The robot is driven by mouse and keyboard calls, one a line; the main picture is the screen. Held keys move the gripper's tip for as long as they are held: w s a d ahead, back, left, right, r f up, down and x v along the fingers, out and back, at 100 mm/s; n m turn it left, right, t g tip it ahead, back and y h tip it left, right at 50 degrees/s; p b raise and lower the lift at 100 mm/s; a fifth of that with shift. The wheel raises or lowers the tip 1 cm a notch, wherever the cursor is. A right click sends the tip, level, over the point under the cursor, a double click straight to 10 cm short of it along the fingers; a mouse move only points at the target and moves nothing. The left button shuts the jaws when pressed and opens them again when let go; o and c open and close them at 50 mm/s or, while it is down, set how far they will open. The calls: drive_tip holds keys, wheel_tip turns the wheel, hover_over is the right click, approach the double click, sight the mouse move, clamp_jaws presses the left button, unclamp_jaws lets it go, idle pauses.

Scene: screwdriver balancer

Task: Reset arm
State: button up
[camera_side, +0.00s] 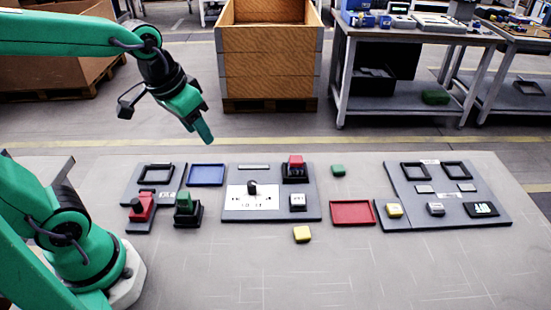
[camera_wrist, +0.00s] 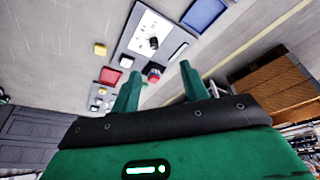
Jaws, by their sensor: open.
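My gripper (camera_side: 204,132) is raised well above the back left of the table and points down and to the right. Its two green fingers (camera_wrist: 160,85) stand apart with nothing between them in the wrist view. The middle panel (camera_side: 231,212) has a white plate with a black knob (camera_side: 252,188). A red block (camera_side: 295,162) sits in a black holder at its back right. The knob also shows in the wrist view (camera_wrist: 154,43). My gripper touches none of these.
A blue tray (camera_side: 206,175), red tray (camera_side: 352,213), green block (camera_side: 338,170) and yellow block (camera_side: 302,234) lie on the table. A red piece (camera_side: 142,206) and green piece (camera_side: 184,204) stand at left. The right panel (camera_side: 450,207) holds black frames. The front is clear.

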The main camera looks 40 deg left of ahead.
drive_tip(key=s+r+t, duration=0.1)
drive_tip(key=s, duration=0.5)
drive_tip(key=shift+a+r+t, duration=0.3)
drive_tip(key=shift+a+t, duration=0.1)
drive_tip(key=shift+c, duration=0.5)
